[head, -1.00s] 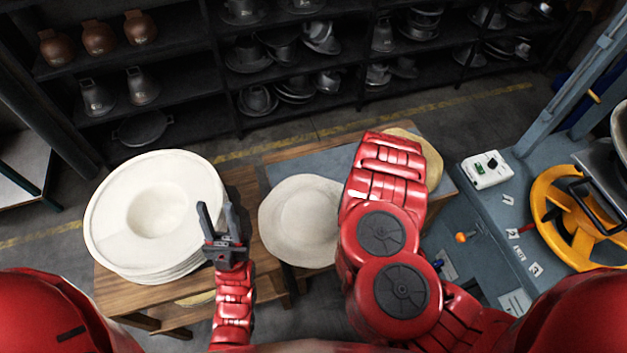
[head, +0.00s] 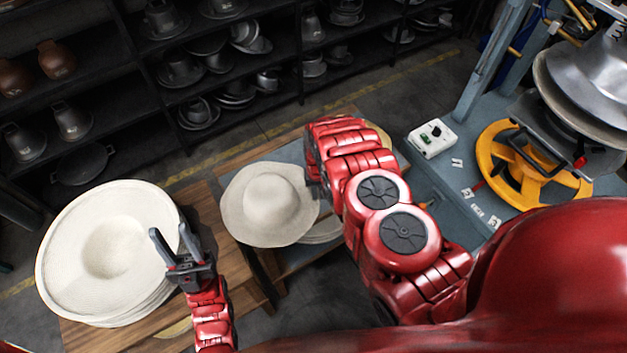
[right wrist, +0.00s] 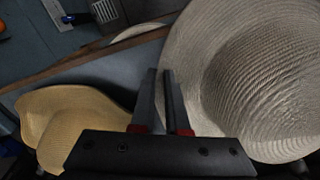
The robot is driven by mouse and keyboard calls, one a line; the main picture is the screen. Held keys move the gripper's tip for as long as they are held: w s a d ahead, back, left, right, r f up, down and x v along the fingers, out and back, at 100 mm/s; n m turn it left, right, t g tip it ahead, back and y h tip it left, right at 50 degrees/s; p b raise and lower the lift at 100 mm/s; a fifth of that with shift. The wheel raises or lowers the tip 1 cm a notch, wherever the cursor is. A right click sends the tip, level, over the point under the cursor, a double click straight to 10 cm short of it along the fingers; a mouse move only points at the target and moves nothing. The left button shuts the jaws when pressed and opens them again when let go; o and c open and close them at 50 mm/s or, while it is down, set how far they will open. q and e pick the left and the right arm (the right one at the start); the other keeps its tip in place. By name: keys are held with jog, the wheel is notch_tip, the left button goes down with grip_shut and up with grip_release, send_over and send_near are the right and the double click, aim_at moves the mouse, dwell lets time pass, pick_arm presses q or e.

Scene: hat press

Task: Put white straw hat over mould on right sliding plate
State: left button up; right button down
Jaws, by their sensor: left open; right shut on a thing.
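The white straw hat (head: 268,203) has a round crown and a wide wavy brim and appears raised over the low table. My right gripper is shut on its brim edge at the hat's right side. In the head view my red right hand mostly hides the fingers; the right wrist view shows both fingers (right wrist: 164,85) at the brim of the hat (right wrist: 245,70). My left gripper (head: 170,238) is open and empty in front of the pale hat stack. Silver domed metal (head: 600,75) stands on the machine at the far right; I cannot clearly tell a mould or sliding plate there.
A stack of large pale hats (head: 75,245) sits on the wooden table (head: 240,260) at left. More pale brims (head: 322,232) show below the held hat. A yellow hat (right wrist: 75,115) lies nearby. A yellow wheel (head: 497,165) and control box (head: 432,138) are at right.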

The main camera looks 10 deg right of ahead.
jog(key=w+b, duration=0.2)
jog(key=w+f+b, duration=0.1)
jog(key=w+b, duration=0.1)
jog(key=b, duration=0.1)
jog(key=w+b, duration=0.2)
jog(key=b, duration=0.1)
jog(key=shift+w+d+f, duration=0.25)
jog(key=shift+f, duration=0.05)
jog(key=shift+w+r+b, duration=0.35)
jog(key=shift+w+b, duration=0.1)
jog(key=shift+b, duration=0.3)
jog(key=shift+w+b, duration=0.1)
jog(key=shift+b, duration=0.3)
notch_tip(320, 180, down, 4)
jog(key=b, duration=0.3)
jog(key=shift+w+r+b, duration=0.1)
jog(key=shift+r+b, duration=0.05)
jog(key=shift+b, duration=0.2)
jog(key=shift+r, duration=0.2)
jog(key=c, duration=1.3)
grip_release()
jog(key=shift+f, duration=0.15)
jog(key=shift+c, duration=0.2)
jog(key=o, duration=0.4)
